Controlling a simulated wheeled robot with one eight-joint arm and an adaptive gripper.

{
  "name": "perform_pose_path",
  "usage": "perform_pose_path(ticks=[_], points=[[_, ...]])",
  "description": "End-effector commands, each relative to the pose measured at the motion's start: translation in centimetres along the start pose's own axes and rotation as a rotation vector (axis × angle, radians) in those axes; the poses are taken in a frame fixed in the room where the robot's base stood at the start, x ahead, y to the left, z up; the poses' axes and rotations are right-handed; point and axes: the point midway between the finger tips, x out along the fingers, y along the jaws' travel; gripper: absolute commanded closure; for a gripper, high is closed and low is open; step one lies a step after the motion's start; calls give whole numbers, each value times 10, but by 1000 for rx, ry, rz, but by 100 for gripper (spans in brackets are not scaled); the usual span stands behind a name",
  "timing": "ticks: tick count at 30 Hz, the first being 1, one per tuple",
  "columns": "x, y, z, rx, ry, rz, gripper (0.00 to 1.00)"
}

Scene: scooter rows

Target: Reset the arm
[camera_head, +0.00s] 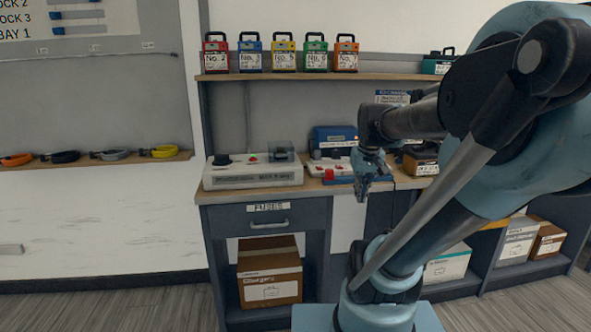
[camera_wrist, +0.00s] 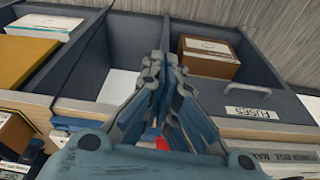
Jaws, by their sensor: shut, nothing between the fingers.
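My arm reaches in from the right side of the head view and bends down over the workbench. My gripper (camera_head: 364,190) hangs in front of the bench edge, fingers pointing down. In the wrist view my gripper (camera_wrist: 164,62) has its fingertips together with nothing held between them. Below them lie the bench front and the shelf bays. My upper arm hides part of the bench's right side.
A white box device with a black knob (camera_head: 253,177) and a blue device (camera_head: 334,139) stand on the bench. Colored cases (camera_head: 283,54) line the shelf above. A drawer labeled FUSES (camera_head: 268,222) is closed, above a cardboard box (camera_head: 270,280). The floor at left is clear.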

Motion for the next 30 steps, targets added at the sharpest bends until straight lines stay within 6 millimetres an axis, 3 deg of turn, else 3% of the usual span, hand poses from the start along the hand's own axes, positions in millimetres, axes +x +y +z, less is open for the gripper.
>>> perform_pose_path(ticks=[1,6,12,18,30], points=[[9,-4,18,3,-3,1,100],[38,-11,70,19,-14,7,100],[68,-15,113,35,-24,15,100],[80,-16,128,42,-27,18,100],[80,-16,129,42,-27,18,100]])
